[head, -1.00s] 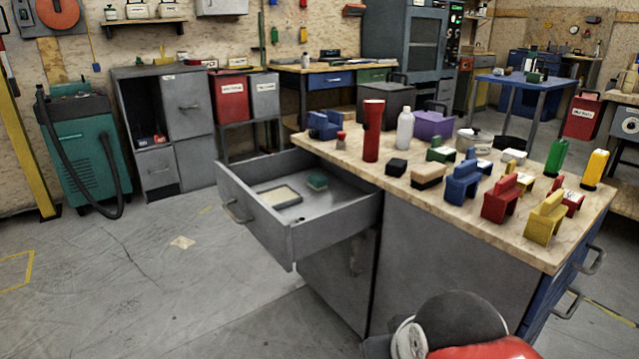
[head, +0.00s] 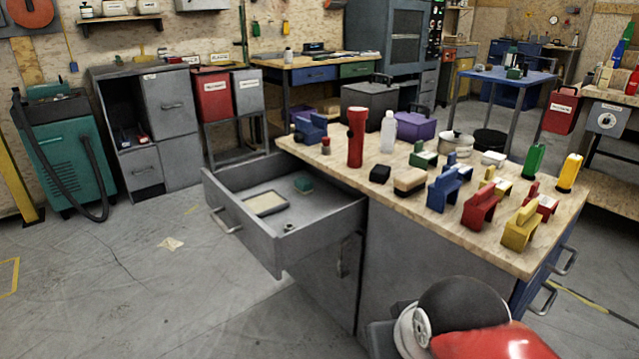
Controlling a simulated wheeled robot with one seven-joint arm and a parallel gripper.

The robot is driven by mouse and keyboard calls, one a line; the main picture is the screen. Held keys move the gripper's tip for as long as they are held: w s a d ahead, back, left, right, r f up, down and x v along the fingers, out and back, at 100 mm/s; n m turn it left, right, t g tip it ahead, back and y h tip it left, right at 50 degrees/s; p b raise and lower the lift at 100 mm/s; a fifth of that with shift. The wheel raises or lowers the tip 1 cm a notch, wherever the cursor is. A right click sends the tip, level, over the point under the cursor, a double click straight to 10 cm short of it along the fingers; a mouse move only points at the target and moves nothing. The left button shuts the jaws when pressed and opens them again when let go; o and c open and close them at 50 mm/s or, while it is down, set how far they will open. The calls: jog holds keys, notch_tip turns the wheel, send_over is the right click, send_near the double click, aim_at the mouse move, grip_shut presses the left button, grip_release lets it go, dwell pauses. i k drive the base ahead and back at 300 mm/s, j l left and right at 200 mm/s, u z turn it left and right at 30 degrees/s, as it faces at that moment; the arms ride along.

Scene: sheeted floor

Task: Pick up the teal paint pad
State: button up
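The teal paint pad (head: 303,185) lies inside the open grey drawer (head: 240,228), toward its back right. Beside it in the drawer lie a flat beige-topped tray-like piece (head: 265,203) and a small round metal piece (head: 289,227). Part of my arm, dark, white and red, shows at the bottom right, in front of the cabinet. My gripper's fingers are not in view, so its state and any contents are hidden.
The drawer juts left from a wood-topped workbench (head: 400,208) crowded with coloured blocks, a red flashlight (head: 356,137) and a white bottle (head: 388,132). Open floor (head: 130,290) lies left of the drawer. A teal machine (head: 65,150) with a hose stands far left.

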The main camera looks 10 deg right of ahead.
aim_at(304, 186)
jog(key=i+j+z, duration=0.1)
jog(key=z, duration=1.05)
jog(key=i+j+z, duration=0.1)
jog(key=j+z, duration=0.35)
jog(key=j, duration=0.3)
jog(key=j+z, duration=0.4)
jog(key=j, duration=0.35)
jog(key=k+j+z, duration=0.15)
jog(key=j+z, duration=0.3)
jog(key=j, duration=0.3)
jog(key=k+j, duration=0.1)
jog(key=j, duration=0.35)
jog(key=k+j, duration=0.1)
jog(key=j, duration=0.35)
jog(key=k+j, duration=0.15)
jog(key=j, duration=0.3)
jog(key=k+j, duration=0.1)
jog(key=j, duration=0.35)
jog(key=k+j+z, duration=0.1)
jog(key=j, duration=0.35)
jog(key=k+j, duration=0.15)
jog(key=j, duration=0.3)
